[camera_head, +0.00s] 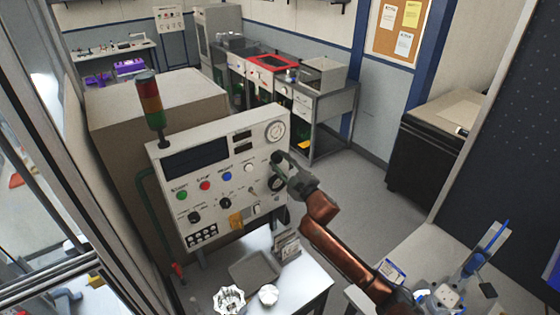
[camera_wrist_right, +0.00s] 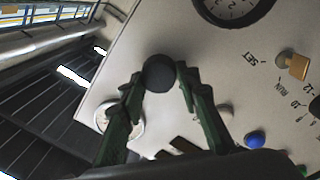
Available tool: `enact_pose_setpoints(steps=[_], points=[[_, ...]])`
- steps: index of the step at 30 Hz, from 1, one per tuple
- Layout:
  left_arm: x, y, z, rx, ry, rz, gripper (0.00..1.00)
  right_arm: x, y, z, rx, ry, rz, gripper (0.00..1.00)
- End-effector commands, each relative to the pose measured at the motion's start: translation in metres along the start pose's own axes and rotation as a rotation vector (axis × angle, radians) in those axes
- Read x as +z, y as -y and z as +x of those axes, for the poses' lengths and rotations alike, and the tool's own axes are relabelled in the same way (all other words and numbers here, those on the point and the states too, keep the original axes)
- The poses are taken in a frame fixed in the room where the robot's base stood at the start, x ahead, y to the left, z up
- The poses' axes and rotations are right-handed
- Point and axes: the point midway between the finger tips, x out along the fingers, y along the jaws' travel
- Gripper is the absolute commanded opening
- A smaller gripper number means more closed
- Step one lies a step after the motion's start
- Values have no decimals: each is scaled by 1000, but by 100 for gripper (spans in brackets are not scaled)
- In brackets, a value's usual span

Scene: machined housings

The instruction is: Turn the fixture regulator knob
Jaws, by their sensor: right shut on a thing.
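The control panel (camera_head: 215,195) stands upright on the left of the head view. The regulator knob, a dark round knob (camera_wrist_right: 159,73), sits on the panel face between two gauges in the right wrist view. My right gripper (camera_wrist_right: 160,78) has its two dark green fingers on either side of the knob and is shut on it. In the head view my right gripper (camera_head: 279,161) reaches the panel's right side from the lower right and hides most of the knob. My left gripper is in neither view.
A white dial (camera_head: 275,131) is above the knob, and a black-rimmed gauge (camera_wrist_right: 234,6) is on its other side. Coloured buttons, including a blue one (camera_wrist_right: 255,139), and a brass key switch (camera_wrist_right: 293,65) are nearby. A grey tray (camera_head: 254,270) lies on the table below.

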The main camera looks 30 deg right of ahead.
Motion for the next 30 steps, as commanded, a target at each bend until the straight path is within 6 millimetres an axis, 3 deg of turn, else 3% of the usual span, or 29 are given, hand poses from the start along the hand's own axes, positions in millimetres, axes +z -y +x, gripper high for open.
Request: enact_pose_setpoints(steps=[12, 13, 15, 20, 30], points=[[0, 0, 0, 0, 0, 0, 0, 2, 1, 0, -1, 4, 5, 6], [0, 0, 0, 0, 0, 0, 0, 2, 1, 0, -1, 4, 5, 32], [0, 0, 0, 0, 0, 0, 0, 2, 1, 0, -1, 4, 5, 37], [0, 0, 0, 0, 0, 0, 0, 1, 1, 0, -1, 2, 5, 48], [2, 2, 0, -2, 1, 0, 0, 1, 1, -4, -1, 1, 4, 48]])
